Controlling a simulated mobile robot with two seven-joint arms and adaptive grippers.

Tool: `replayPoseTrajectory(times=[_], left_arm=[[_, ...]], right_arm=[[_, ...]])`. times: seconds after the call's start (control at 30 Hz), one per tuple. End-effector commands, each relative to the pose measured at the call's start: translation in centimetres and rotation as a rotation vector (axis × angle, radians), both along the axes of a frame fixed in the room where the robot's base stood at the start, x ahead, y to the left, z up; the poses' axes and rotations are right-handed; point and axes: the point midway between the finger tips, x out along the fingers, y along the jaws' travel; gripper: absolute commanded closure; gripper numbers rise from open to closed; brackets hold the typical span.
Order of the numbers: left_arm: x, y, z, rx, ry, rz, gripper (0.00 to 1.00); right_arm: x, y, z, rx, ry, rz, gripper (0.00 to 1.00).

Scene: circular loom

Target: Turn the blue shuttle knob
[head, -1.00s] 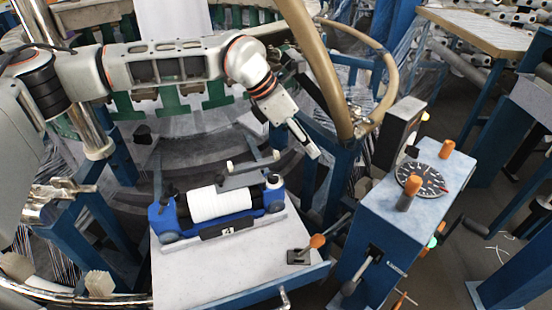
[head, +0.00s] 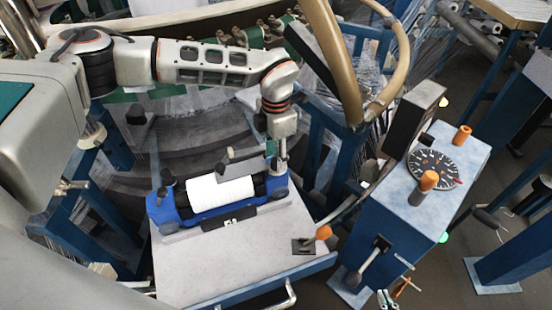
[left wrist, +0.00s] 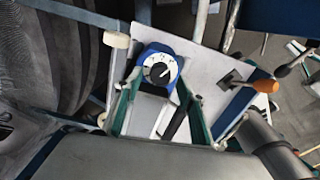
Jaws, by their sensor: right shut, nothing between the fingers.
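The blue shuttle (head: 165,212) with a white bobbin lies on a pale table panel. Its knob (left wrist: 160,69), a dial with a dark centre and white rim on a blue end piece, faces the left wrist camera. In the head view my left gripper (head: 278,160) points down at the shuttle's right end and hides most of the knob. In the left wrist view its green fingers (left wrist: 160,88) are spread, one on each side of the knob; contact cannot be told. My right gripper (head: 388,299) shows small at the bottom edge of the head view, shut and empty.
An orange-tipped lever (head: 323,233) stands on the panel (head: 240,255), right of the shuttle. A blue control box (head: 400,215) with a gauge (head: 433,170) and orange knobs is further right. A tan ring (head: 330,60) rises behind.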

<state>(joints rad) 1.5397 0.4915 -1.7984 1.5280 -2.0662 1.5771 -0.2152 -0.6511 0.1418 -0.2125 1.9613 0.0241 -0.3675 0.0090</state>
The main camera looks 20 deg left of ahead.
Motion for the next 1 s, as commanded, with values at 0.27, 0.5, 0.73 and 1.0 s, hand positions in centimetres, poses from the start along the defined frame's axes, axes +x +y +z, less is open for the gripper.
replayPoseTrajectory(times=[0.27,0.5,0.73,1.0], left_arm=[[0.0,0.0,-1.8,-0.001,0.000,0.000,0.60],[0.0,0.0,-1.9,-0.001,-0.001,0.000,0.63],[0.0,0.0,-1.8,-0.001,-0.001,0.000,0.99],[0.0,0.0,-1.8,-0.002,-0.001,0.029,0.99]], right_arm=[[0.0,0.1,0.0,0.002,0.001,-0.002,1.00],[0.1,0.1,0.0,0.003,0.000,-0.002,1.00],[0.1,0.1,0.1,0.003,-0.002,-0.002,1.00],[0.2,0.1,0.4,0.003,-0.004,-0.002,1.00]])
